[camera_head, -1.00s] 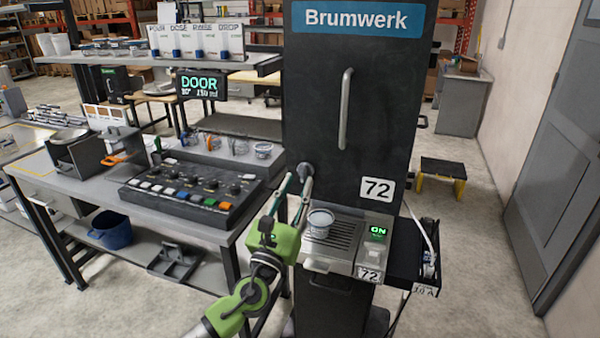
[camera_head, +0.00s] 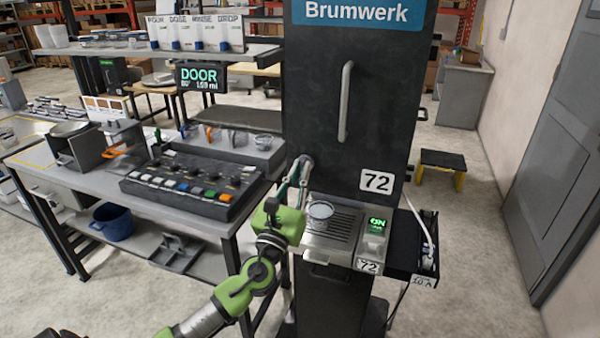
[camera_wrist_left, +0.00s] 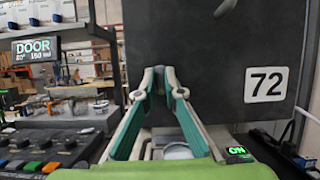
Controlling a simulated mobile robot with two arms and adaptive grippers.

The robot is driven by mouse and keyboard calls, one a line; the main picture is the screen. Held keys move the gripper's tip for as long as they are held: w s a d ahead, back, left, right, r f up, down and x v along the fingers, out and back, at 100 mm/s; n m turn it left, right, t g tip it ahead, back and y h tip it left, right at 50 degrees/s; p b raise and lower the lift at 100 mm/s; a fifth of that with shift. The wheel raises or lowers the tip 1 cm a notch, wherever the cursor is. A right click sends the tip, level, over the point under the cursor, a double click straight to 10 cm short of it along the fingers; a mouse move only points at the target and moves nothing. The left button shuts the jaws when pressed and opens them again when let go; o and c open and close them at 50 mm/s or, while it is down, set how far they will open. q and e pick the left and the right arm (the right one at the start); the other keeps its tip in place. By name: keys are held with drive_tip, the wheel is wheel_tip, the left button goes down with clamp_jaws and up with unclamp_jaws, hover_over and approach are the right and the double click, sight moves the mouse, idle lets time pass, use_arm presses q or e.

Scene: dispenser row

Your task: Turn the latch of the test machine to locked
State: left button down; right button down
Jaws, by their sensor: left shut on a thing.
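The test machine (camera_head: 380,120) is a tall dark cabinet with a blue Brumwerk sign, a vertical handle and a "72" label. The latch (camera_head: 307,161) looks like a small grey rounded piece low on the left of its front. My left gripper (camera_head: 301,168) is at the latch, its fingertips closed together on it. In the wrist view the fingers (camera_wrist_left: 157,76) meet in front of the dark panel and mostly hide the latch, so its exact angle cannot be told. My right gripper is not in view.
A cup (camera_head: 320,213) stands on the machine's drip tray (camera_head: 343,226), close right of my left gripper. A green ON display (camera_head: 377,223) is beside it. A workbench with a button panel (camera_head: 190,183) stands left.

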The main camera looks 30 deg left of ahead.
use_arm(q)
drive_tip(key=shift+n, duration=0.6)
drive_tip(key=shift+n+y, duration=0.8)
drive_tip(key=shift+n, duration=0.1)
drive_tip(key=n+g+y, duration=0.1)
drive_tip(key=n, duration=0.2)
drive_tip(key=shift+d+n+y, duration=0.1)
drive_tip(key=shift+n+y, duration=0.2)
drive_tip(key=shift+n, duration=0.1)
drive_tip(key=n+g+y, duration=0.1)
drive_tip(key=n, duration=0.2)
drive_tip(key=n+g, duration=0.1)
drive_tip(key=n, duration=0.2)
drive_tip(key=shift+r+g+y, duration=0.2)
drive_tip(key=shift+g+y, duration=0.1)
drive_tip(key=shift+y, duration=0.1)
drive_tip(key=n+g+p, duration=0.1)
drive_tip(key=n, duration=0.1)
drive_tip(key=n+g+p, duration=0.1)
drive_tip(key=n, duration=0.2)
drive_tip(key=shift+r+y, duration=0.1)
drive_tip(key=shift+y, duration=0.3)
drive_tip(key=n+g+p, duration=0.1)
drive_tip(key=n+p, duration=0.1)
drive_tip(key=n, duration=0.1)
drive_tip(key=shift+n+g+h+p, duration=0.3)
drive_tip(key=shift+n+p, duration=0.4)
drive_tip(key=shift+n, duration=0.1)
